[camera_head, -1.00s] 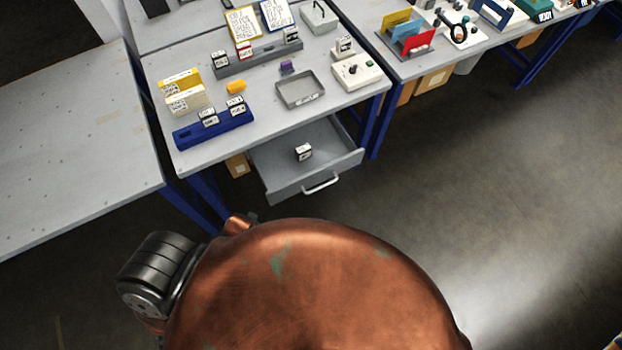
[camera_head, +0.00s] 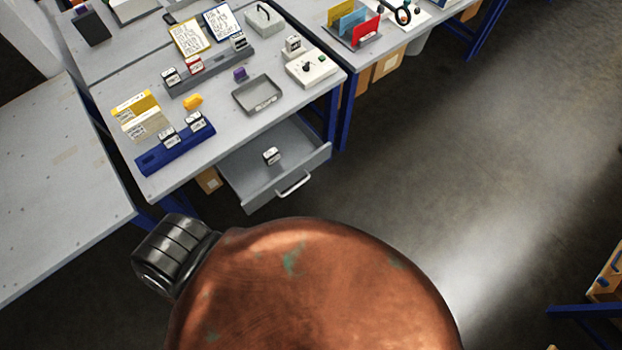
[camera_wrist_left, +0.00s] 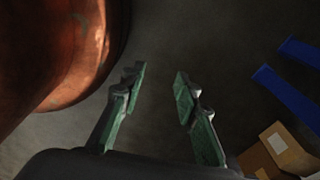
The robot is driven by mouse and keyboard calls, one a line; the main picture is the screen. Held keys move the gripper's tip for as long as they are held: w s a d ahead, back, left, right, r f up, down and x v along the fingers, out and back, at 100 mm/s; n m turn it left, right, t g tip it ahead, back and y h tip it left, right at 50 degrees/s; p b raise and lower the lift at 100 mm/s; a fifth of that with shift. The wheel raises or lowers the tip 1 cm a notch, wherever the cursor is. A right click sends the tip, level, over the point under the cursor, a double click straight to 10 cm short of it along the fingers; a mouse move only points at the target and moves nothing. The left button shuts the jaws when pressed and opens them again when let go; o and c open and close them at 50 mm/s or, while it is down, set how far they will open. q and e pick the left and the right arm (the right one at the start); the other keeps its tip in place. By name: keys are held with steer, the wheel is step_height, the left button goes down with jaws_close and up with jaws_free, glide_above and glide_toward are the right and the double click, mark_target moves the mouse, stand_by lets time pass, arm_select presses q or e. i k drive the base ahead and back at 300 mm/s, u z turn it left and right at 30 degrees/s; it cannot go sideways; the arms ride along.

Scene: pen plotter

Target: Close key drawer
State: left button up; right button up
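The grey key drawer (camera_head: 251,174) stands pulled out under the front of the workbench in the head view. Its pale bar handle (camera_head: 293,184) is on the front face. A small white and black labelled block (camera_head: 271,156) lies inside the drawer. My left gripper (camera_wrist_left: 160,88) shows in the left wrist view with its two green fingers apart and nothing between them, above bare floor. It is hidden in the head view, so its distance from the drawer cannot be told. My right gripper is in neither view.
The workbench (camera_head: 222,115) carries a blue rack (camera_head: 175,149), a grey tray (camera_head: 257,95) and a white control box (camera_head: 312,68). Another table (camera_head: 60,190) stands at the left. Cardboard boxes (camera_wrist_left: 275,152) and blue legs show in the left wrist view. Open floor (camera_head: 440,150) lies to the right.

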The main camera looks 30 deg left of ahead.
mark_target(255, 184)
steer(key=z, duration=0.3)
steer(key=k, duration=1)
steer(key=u, duration=1)
steer(key=i, duration=0.75)
steer(key=z, duration=0.25)
